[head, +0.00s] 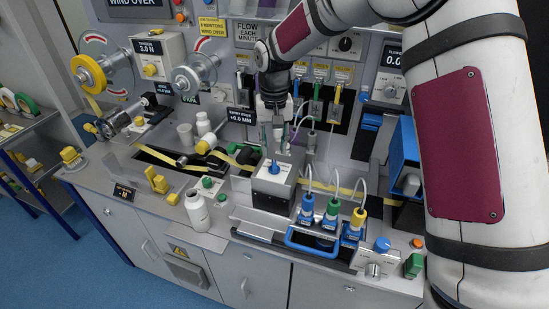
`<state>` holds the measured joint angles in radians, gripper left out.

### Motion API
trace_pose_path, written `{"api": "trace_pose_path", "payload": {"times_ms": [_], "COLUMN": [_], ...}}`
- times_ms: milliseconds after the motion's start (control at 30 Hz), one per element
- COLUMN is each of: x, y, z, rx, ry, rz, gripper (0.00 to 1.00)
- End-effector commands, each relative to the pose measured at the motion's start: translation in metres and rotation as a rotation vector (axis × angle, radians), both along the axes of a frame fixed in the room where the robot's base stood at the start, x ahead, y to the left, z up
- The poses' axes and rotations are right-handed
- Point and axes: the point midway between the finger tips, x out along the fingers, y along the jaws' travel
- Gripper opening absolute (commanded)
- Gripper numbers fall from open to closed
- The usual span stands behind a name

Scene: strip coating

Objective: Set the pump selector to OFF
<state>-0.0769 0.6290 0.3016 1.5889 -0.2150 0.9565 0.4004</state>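No label reading "pump selector" is legible. A black rotary knob (345,44) is on the upper back panel, partly bordered by my arm. A silver knob (391,91) sits below a dark display at the right. I cannot tell which is the selector, or any knob's setting. My gripper (281,142) points down in the middle, just above or behind a grey block (273,184) with a blue knob on top. Its fingers are too small to tell open from shut.
Blue, green and yellow capped bottles (330,213) with curved tubes stand in a blue-handled carrier right of the block. White bottles (197,211) and a yellow strip (155,155) lie left. My arm covers the right side. Bare bench (110,170) shows at the left.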

Motion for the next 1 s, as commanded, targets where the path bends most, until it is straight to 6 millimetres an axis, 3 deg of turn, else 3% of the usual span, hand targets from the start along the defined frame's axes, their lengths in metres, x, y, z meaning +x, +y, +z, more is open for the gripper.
{"api": "trace_pose_path", "payload": {"times_ms": [100, 300, 700, 733, 867, 1000], "x": [-0.001, 0.0, 0.0, 0.0, 0.0, 0.0], "y": [0.0, 0.0, 0.0, 0.0, 0.0, 0.0], "z": [-0.022, -0.045, -0.053, -0.053, -0.053, -0.053], "rx": [-0.001, -0.001, 0.0, 0.0, 0.0, 0.0], "ry": [0.005, 0.001, -0.001, 0.0, 0.0, 0.0], "rz": [-0.001, 0.0, -0.001, -0.001, -0.001, -0.001], "gripper": [0.31, 0.31, 0.31, 0.29, 0.0, 0.0]}}
